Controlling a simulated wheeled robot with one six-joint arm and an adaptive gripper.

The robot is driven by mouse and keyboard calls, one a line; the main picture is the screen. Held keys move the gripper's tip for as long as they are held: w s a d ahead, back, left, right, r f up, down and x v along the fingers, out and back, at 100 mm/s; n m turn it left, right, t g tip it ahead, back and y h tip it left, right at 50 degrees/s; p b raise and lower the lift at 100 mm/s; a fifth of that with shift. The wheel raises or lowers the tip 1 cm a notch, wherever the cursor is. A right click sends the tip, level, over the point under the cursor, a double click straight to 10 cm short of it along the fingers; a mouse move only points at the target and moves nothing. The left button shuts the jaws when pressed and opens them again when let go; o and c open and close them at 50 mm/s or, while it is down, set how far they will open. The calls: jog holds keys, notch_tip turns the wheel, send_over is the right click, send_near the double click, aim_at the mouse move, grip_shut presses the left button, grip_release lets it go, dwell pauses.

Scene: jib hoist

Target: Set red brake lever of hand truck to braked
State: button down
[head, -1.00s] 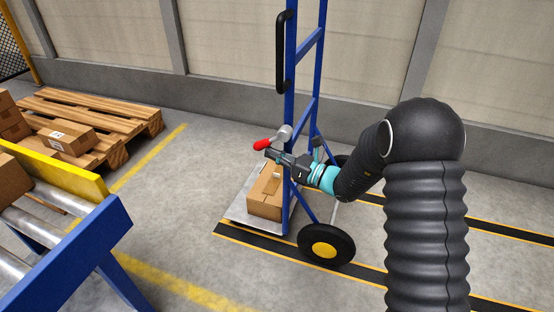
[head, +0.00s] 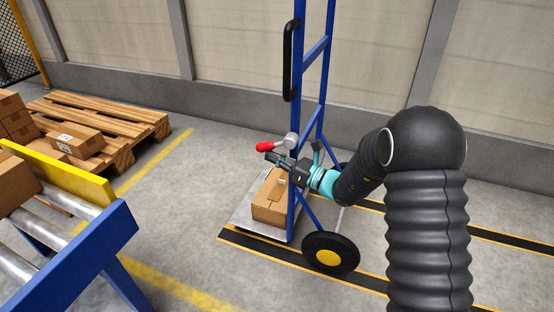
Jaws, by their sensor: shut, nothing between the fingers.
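The blue hand truck (head: 325,50) stands upright in the middle of the head view, with a black wheel with a yellow hub at its lower right. Its red brake lever (head: 264,147) points to the left from a grey round pivot (head: 291,139) on the near upright. My gripper (head: 270,156) is shut and empty. Its tips are just below the red lever, very close to it; I cannot tell whether they touch. A cardboard box (head: 270,199) sits on the hand truck's grey toe plate (head: 240,213), below my gripper.
A blue and yellow roller conveyor (head: 110,235) with a box stands at the lower left. A wooden pallet (head: 125,125) with several boxes is behind it. A wall is behind the hand truck. Striped black and yellow floor lines run under it. Floor between conveyor and truck is clear.

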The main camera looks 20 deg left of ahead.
jog(key=shift+a+r, duration=0.75)
jog(key=shift+f, duration=0.1)
